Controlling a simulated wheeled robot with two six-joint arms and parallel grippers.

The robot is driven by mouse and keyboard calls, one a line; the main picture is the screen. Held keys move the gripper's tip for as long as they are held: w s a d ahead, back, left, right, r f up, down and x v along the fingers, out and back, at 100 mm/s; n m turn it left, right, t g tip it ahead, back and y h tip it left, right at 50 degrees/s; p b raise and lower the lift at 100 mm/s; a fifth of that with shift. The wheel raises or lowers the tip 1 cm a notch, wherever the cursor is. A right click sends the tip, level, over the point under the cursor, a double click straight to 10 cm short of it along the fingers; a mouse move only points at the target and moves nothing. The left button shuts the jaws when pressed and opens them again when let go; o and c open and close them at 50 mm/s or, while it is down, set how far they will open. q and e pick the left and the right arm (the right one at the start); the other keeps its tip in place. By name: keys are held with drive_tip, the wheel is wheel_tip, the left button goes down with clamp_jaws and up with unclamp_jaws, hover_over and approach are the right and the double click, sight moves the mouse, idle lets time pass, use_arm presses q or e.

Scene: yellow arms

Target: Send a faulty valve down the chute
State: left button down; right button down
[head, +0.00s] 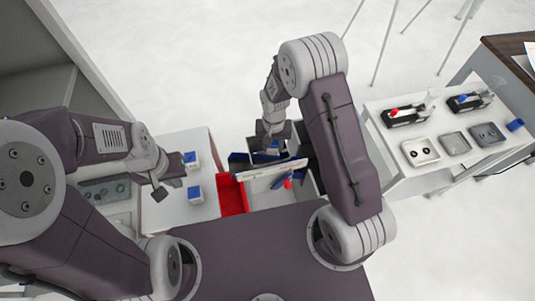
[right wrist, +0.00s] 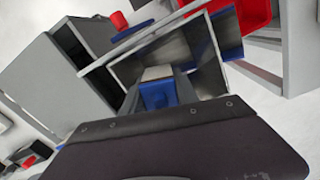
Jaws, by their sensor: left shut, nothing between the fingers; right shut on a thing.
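My right gripper (head: 270,141) is shut on a blue part at the open grey box in the middle of the head view. In the right wrist view the blue part (right wrist: 158,95) has a pale top and sits between the fingers, over a dark, sloping box (right wrist: 205,75). I cannot tell whether it is a valve or whether it touches the box. My left gripper (head: 159,190) is shut and empty, beside the two blue-and-white boxes. A blue piece with a red knob (head: 287,184) lies in the grey bin below my right gripper. I cannot tell which opening is the chute.
A red bin (head: 232,195) stands beside the grey bin. Blue-and-white boxes (head: 196,195) stand on the white table (head: 175,212). Another white table (head: 392,172) at the right holds grey trays (head: 420,151) and black stands. A red cylinder (right wrist: 119,20) shows in the right wrist view.

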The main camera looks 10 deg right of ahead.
drive_tip(key=c, duration=0.9)
unclamp_jaws()
drive_tip(key=shift+r, duration=0.1)
drive_tip(key=shift+o, duration=0.2)
wheel_tip(320, 180, up, 9)
drive_tip(key=shift+r+b, duration=0.1)
drive_tip(key=shift+b, duration=0.75)
